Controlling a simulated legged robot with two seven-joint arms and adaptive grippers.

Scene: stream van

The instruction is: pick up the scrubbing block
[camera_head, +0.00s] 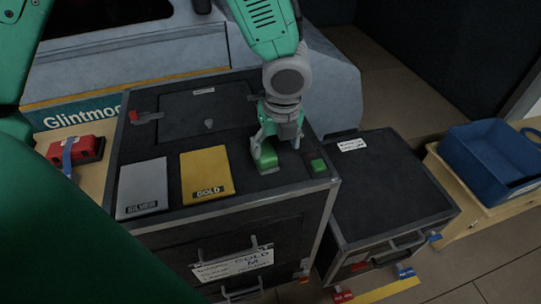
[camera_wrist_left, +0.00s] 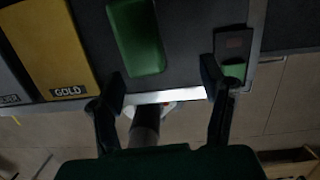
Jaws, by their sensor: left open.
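A green block (camera_head: 266,161), which looks like the scrubbing block, lies on the dark top of the black case (camera_head: 236,170). In the left wrist view the green block (camera_wrist_left: 137,37) lies flat at the upper middle, beyond the fingertips. My left gripper (camera_head: 277,142) points down just above the block and partly covers it in the head view. It is open, with nothing between its fingers (camera_wrist_left: 162,84) in the left wrist view. I cannot tell whether a finger touches the block. My right gripper is not in view.
A gold card (camera_head: 207,172) and a silver card (camera_head: 142,187) lie left of the block. A small green piece (camera_head: 318,165) sits to its right near the case edge. A lower black case (camera_head: 385,185) and a blue bin (camera_head: 490,160) stand further right.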

